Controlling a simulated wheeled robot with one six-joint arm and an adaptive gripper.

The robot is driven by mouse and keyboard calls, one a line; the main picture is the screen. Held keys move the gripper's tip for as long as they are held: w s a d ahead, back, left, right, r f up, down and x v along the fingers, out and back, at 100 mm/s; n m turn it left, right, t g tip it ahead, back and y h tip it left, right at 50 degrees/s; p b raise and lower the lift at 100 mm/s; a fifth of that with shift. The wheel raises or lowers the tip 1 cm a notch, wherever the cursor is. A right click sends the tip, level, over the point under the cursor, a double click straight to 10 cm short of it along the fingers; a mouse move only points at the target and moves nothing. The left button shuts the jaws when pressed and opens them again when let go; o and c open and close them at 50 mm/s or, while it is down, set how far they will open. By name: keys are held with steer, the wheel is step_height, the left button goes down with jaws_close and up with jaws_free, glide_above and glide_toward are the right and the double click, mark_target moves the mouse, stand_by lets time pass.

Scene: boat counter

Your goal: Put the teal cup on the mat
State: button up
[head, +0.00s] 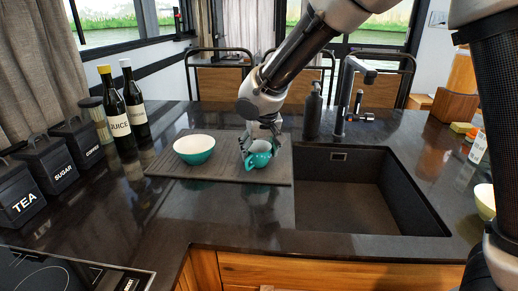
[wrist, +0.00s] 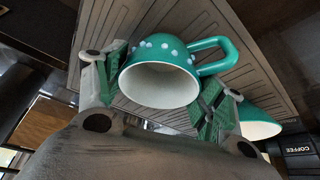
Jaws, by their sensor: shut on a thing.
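The teal cup (head: 258,160) has white dots, a pale inside and a looped handle. My gripper (head: 261,138) is shut on it, over the right part of the dark ridged mat (head: 222,180). In the wrist view the cup (wrist: 160,48) sits between the two green-padded fingers of my gripper (wrist: 160,92), its mouth facing the camera and its handle pointing right. The ridged mat (wrist: 120,20) shows behind it. The cup is at or just above the mat; I cannot tell whether it touches.
A teal bowl with a white inside (head: 194,149) stands on the mat left of the cup. The dark sink (head: 355,190) opens right of the mat. Bottles (head: 114,112) and black canisters (head: 50,158) line the left side. The counter in front of the mat is clear.

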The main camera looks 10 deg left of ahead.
steer(key=o, duration=1.2)
steer(key=shift+f, duration=0.1)
steer(key=v, duration=1.2)
